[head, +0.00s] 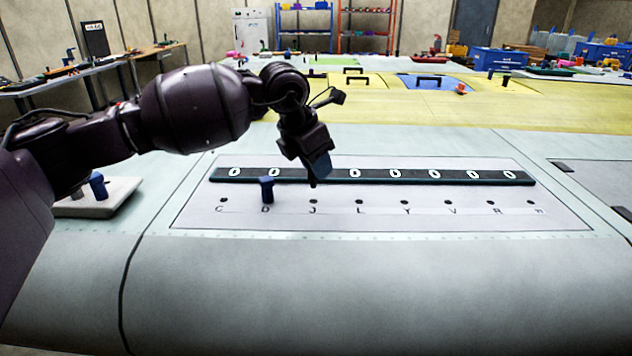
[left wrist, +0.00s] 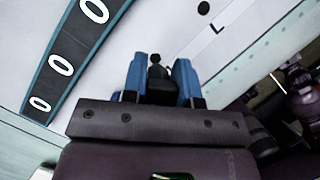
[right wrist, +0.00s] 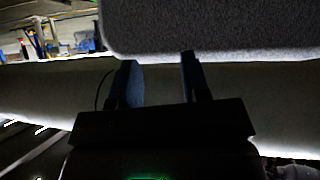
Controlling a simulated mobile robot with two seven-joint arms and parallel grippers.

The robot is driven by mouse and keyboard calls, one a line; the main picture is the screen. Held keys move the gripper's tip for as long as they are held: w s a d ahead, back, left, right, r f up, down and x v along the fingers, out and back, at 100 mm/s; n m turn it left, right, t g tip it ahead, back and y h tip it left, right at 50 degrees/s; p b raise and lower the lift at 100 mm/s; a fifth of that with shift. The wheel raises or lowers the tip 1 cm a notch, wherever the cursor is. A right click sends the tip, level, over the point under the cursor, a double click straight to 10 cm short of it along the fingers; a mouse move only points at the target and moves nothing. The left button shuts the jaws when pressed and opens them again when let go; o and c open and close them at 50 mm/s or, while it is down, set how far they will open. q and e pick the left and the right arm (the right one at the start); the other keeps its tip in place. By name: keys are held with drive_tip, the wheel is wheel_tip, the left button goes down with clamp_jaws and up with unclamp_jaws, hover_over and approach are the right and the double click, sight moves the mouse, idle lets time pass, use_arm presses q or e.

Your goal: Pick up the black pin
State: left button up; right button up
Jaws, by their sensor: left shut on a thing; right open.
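My left gripper (head: 316,172) is over the panel near the hole marked J. In the left wrist view its blue fingers (left wrist: 160,78) are shut on the black pin (left wrist: 160,90), which sits between them. In the head view the pin is mostly hidden by the gripper, with a dark tip below the fingers; I cannot tell whether it touches the panel. My right gripper (right wrist: 158,82) shows only in the right wrist view, with its fingers apart and nothing between them.
A blue pin (head: 266,188) stands at the lettered row near D. A dark strip with white ovals (head: 480,176) runs behind the row. A white block (head: 122,192) with another blue pin (head: 97,184) is at the left.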

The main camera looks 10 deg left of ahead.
use_arm(q)
wheel_tip(320, 180, up, 15)
drive_tip(key=shift+f+p, duration=0.15)
drive_tip(key=shift+p, duration=0.15)
idle(0.5)
